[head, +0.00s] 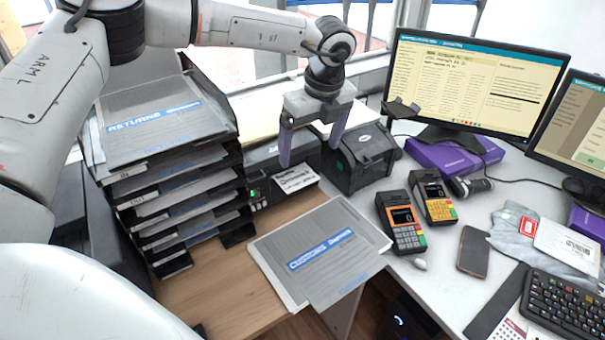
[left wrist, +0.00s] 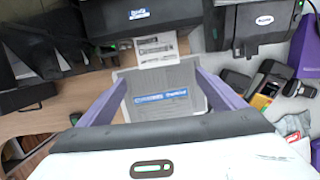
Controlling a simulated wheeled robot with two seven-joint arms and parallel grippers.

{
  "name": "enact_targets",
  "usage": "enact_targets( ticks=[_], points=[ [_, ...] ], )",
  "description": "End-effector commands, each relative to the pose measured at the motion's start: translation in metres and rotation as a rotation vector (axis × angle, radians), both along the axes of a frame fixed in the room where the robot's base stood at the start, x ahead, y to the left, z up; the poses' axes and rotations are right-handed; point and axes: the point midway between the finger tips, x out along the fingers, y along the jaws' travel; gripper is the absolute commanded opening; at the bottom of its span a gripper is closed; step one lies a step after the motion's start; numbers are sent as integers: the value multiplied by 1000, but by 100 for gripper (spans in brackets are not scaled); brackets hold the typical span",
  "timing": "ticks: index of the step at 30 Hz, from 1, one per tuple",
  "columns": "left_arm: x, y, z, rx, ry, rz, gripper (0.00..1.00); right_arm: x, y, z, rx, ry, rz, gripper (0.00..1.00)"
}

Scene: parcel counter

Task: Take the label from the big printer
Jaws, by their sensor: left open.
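The big printer (head: 268,158) is a wide dark box behind the counter's wooden part, partly hidden by my left arm and gripper. A white printed label (head: 298,178) sticks out of its front. My left gripper (head: 311,150) is open, its two purple fingers pointing down above the label and printer front, with nothing between them. In the left wrist view the label (left wrist: 157,48) hangs from the big printer (left wrist: 140,18), beyond the spread fingertips of the gripper (left wrist: 162,76). My right gripper is not in view.
A grey customs folder (head: 320,250) lies in front of the label. A tray stack (head: 185,200) stands left, a smaller black printer (head: 365,160) right. Two card terminals (head: 402,222), a phone (head: 473,250), a keyboard (head: 565,300) and monitors (head: 475,85) fill the right side.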

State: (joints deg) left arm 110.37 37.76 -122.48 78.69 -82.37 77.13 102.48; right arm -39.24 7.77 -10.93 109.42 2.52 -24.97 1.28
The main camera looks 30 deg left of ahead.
Motion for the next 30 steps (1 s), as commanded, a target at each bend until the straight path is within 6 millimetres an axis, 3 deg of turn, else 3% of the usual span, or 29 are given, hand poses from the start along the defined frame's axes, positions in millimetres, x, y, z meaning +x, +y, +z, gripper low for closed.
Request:
enact_targets(
  ticks=[3, 8, 13, 30],
  points=[
    [2, 14, 8, 31, -12, 31, 89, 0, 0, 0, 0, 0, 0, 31],
    [2, 15, -2, 34, -12, 33, 89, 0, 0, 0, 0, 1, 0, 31],
    [2, 15, -21, 33, -11, 31, 89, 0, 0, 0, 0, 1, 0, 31],
    [4, 20, -93, 30, -12, 31, 89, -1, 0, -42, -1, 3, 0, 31]
  ],
)
